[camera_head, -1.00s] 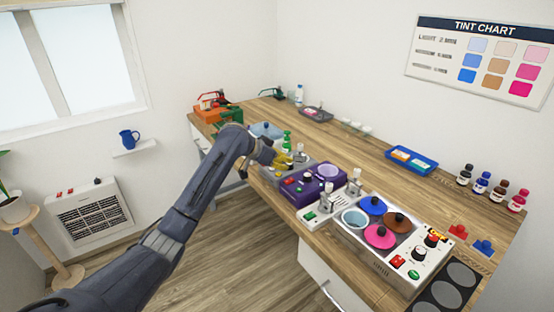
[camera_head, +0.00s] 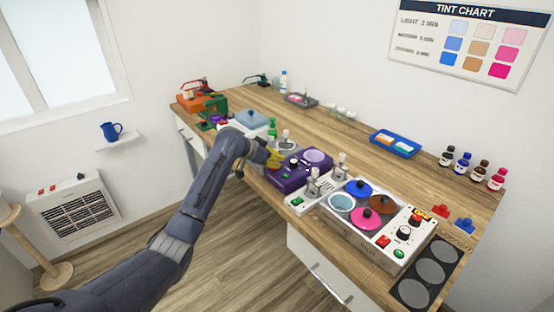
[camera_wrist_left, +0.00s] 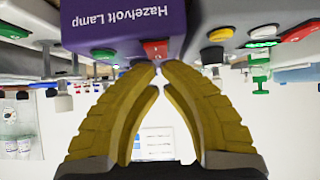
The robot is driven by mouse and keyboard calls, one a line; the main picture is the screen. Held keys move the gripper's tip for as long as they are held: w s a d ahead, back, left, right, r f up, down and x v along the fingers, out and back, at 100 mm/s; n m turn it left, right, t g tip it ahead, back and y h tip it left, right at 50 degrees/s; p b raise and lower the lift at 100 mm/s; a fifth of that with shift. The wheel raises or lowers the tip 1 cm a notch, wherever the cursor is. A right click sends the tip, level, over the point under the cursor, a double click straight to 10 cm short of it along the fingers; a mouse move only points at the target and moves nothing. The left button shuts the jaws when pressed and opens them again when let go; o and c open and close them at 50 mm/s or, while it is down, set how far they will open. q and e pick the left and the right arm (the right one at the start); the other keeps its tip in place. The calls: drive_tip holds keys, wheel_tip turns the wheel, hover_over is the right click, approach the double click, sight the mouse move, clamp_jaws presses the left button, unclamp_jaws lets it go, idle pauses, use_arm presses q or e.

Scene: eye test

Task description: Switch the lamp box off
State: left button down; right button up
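The purple lamp box (camera_head: 287,182) stands on the bench near its front edge, with a round pale disc on top. In the left wrist view the box (camera_wrist_left: 85,22) appears upside down, lettered "Hazelvolt Lamp". It has a red button (camera_wrist_left: 155,49) and a green button (camera_wrist_left: 104,54). My left gripper (camera_head: 275,159) is at the box's far-left side in the head view. In the left wrist view its yellow fingers (camera_wrist_left: 160,70) bow outward and meet or nearly meet at the tips, empty, right by the red button. I cannot tell whether they touch it. My right gripper is not in view.
A pot unit (camera_head: 375,247) with its own red and green buttons stands to the right of the box. A grey unit with a green-lit button (camera_wrist_left: 264,44) is close on the other side. A blue tray (camera_head: 396,144) and several bottles stand along the wall.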

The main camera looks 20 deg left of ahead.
use_arm(q)
drive_tip(key=shift+w+d+f, duration=0.1)
drive_tip(key=shift+w+f, duration=0.1)
drive_tip(key=shift+f, duration=0.2)
drive_tip(key=shift+d+f+g, duration=0.1)
drive_tip(key=shift+d+g, duration=0.05)
drive_tip(key=shift+g, duration=0.15)
drive_tip(key=shift+s, duration=0.1)
drive_tip(key=shift+s+a+r, duration=0.2)
drive_tip(key=shift+s+a, duration=0.3)
drive_tip(key=shift+s, duration=0.05)
